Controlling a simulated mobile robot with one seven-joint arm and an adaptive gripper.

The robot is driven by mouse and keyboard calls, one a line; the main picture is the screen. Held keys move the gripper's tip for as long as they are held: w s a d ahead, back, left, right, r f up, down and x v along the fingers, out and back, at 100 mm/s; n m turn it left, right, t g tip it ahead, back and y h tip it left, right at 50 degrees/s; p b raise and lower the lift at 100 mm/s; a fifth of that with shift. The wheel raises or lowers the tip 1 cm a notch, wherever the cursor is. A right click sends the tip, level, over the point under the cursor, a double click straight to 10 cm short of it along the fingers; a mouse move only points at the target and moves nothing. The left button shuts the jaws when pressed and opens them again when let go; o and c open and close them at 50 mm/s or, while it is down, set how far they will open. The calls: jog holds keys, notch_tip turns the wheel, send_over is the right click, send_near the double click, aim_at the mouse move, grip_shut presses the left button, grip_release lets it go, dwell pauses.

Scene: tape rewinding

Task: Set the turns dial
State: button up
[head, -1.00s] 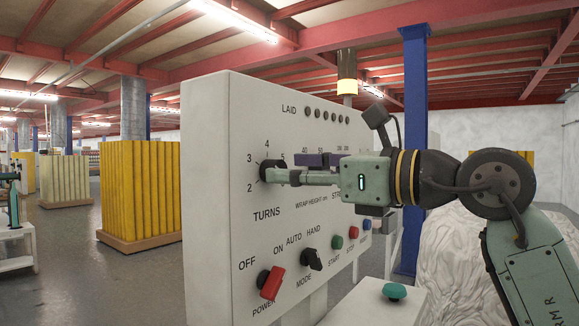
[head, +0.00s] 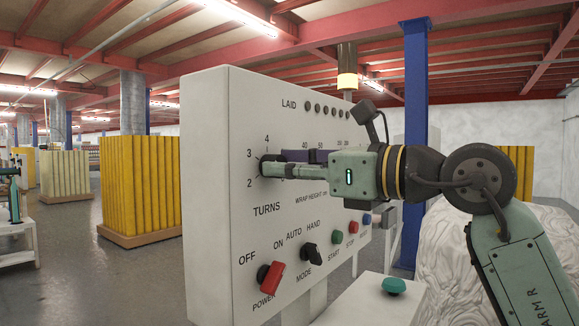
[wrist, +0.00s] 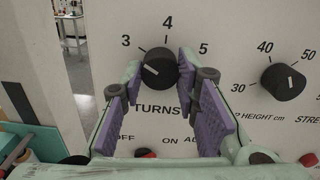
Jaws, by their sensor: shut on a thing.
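The turns dial (wrist: 157,66) is a round black knob on the white panel, above the word TURNS. In the wrist view its white pointer line slants left and slightly up, below the 3. The 3, 4 and 5 show around it; the 2 is hidden there but shows in the head view. My gripper (wrist: 161,72) is shut on the dial, with one purple-padded finger on each side of it. In the head view my gripper (head: 272,167) reaches in from the right and covers much of the dial.
The wrap height dial (wrist: 284,81) is just to the right. Below are the red power switch (head: 270,278), the black mode switch (head: 312,254) and green, red and blue buttons. A green button (head: 394,286) sits on a white box in front of the panel.

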jog(key=shift+c, duration=1.3)
jog(key=shift+m, duration=0.3)
jog(key=m+b, duration=0.1)
jog(key=m, duration=1)
jog(key=shift+r, duration=0.1)
jog(key=o, duration=1.1)
jog(key=shift+o, duration=0.2)
